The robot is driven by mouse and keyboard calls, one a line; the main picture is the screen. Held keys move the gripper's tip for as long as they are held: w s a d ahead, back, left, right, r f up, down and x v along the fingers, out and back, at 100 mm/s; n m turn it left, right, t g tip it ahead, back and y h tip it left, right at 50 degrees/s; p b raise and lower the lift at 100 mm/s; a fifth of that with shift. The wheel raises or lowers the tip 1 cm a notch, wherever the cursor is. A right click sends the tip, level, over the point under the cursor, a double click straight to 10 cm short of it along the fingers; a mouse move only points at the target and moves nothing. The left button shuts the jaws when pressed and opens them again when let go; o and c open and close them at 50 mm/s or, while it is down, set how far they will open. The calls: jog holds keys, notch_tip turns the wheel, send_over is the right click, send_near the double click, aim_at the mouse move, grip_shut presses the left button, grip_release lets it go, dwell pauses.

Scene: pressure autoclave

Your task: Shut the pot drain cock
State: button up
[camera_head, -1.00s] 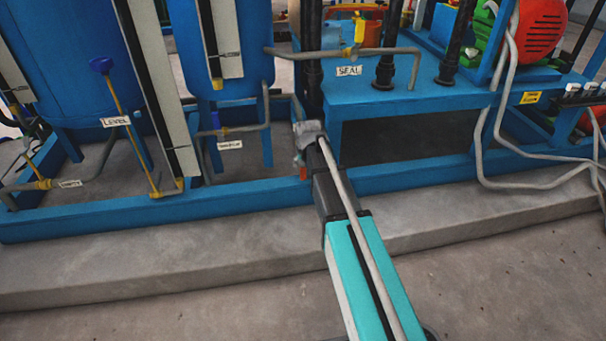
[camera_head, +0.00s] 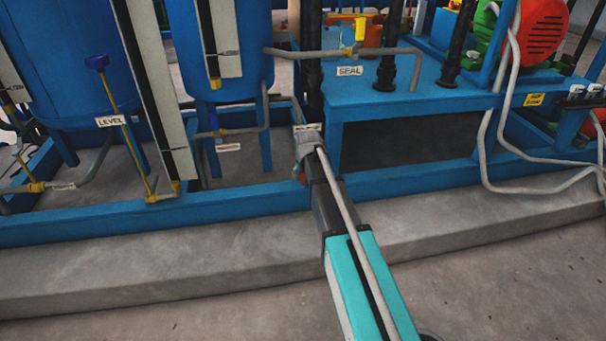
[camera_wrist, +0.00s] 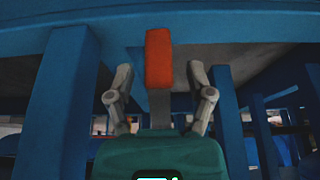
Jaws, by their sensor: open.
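A red-orange lever handle (camera_wrist: 158,58) on a grey stem hangs upright in the middle of the wrist view. It looks like the drain cock's handle, but I can read no label on it there. My gripper (camera_wrist: 160,72) is open, with one grey finger on each side of the handle. Dark gaps show between the handle and both fingers. In the camera_head view my gripper (camera_head: 306,142) is low beside the blue frame, left of the bench. A small orange patch (camera_head: 302,178) shows beside my wrist. The cock's body is mostly hidden there.
A blue bench (camera_head: 420,100) stands right of my arm, with a dark opening under it. A blue base rail (camera_head: 130,220) runs in front. Blue tanks (camera_head: 235,60) and a yellow-handled valve (camera_head: 360,32) stand behind. A blue post (camera_wrist: 60,110) is left of my gripper.

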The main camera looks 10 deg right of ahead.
grip_shut()
